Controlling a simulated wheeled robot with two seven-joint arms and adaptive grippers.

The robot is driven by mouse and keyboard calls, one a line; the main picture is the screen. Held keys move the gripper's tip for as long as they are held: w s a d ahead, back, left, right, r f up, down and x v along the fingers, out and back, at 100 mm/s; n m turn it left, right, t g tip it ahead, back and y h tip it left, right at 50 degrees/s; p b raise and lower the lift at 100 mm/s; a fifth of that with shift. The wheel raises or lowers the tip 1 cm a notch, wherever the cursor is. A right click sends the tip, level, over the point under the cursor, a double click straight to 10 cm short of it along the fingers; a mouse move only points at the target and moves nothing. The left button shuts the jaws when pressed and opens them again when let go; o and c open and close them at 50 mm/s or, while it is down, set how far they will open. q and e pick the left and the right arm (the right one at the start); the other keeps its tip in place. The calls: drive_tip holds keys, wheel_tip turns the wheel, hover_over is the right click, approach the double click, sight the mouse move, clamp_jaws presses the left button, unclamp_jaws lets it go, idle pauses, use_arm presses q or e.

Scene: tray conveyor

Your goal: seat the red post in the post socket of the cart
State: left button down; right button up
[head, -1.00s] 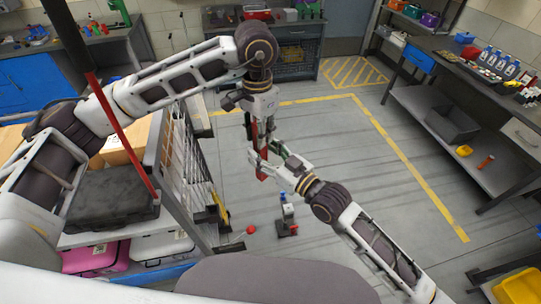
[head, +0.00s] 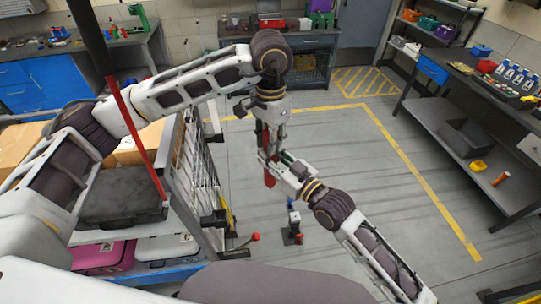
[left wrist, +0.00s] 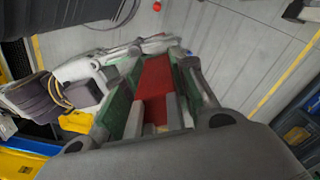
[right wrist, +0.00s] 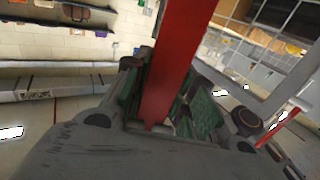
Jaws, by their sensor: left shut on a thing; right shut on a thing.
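The red post (head: 269,180) hangs roughly upright over the open floor in the head view, its lower end bare. My left gripper (head: 266,148) points down and is shut on it from above. My right gripper (head: 274,164) comes in from the lower right and is shut on it just below. The post shows between the left fingers in the left wrist view (left wrist: 155,85) and runs up through the right fingers in the right wrist view (right wrist: 175,60). The cart (head: 205,225) stands at the left, apart from the post. I cannot make out its post socket.
A red and black pole (head: 138,130) rises at the cart's near side. A dark case (head: 120,200) lies on the cart. A small stand (head: 293,230) is on the floor below my grippers.

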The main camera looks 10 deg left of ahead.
use_arm(q)
drive_tip(key=c, duration=1.1)
unclamp_jaws()
drive_tip(key=shift+r, duration=0.15)
drive_tip(key=shift+r, duration=5.85)
